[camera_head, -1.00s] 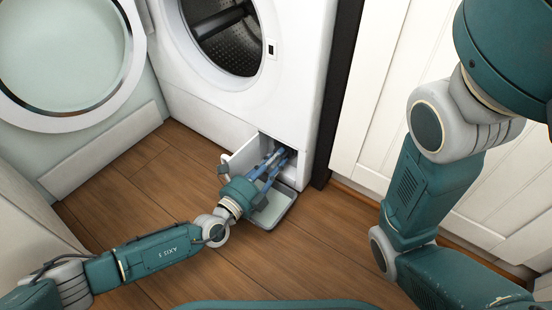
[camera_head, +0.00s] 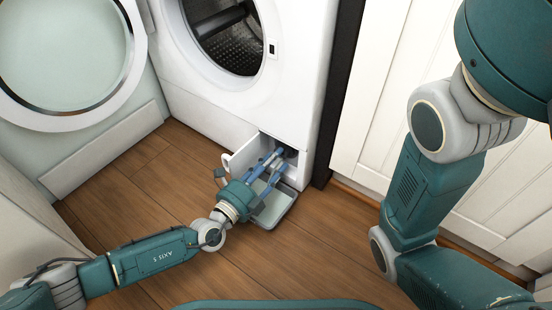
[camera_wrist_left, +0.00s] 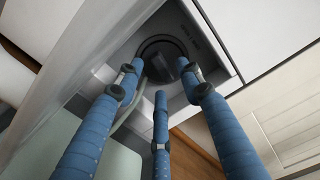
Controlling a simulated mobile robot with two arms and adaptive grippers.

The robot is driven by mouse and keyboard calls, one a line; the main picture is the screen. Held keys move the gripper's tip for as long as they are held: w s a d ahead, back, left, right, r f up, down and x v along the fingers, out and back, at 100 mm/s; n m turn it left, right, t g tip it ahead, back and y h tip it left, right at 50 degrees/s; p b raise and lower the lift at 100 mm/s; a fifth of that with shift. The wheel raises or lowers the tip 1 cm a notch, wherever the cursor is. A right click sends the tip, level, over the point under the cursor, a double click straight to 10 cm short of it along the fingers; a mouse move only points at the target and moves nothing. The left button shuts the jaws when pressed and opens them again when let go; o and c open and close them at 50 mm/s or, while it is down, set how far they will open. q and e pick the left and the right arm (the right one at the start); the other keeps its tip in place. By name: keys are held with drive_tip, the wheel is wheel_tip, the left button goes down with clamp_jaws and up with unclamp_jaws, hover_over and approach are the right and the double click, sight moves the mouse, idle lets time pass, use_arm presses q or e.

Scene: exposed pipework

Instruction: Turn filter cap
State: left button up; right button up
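The filter cap (camera_wrist_left: 166,60) is a dark round cap with a raised grip bar, set in the recess at the bottom of the washing machine (camera_head: 240,75). In the head view it is mostly hidden behind my fingers. My left gripper (camera_head: 275,160) has its blue fingers inside the open hatch, pointing at the recess. My right gripper is out of the head view.
The machine's round door (camera_head: 65,60) stands open at the left. White cabinet doors (camera_head: 385,90) stand at the right.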

use_arm(q)
drive_tip(key=v, duration=1)
drive_tip(key=shift+s+a, duration=0.25)
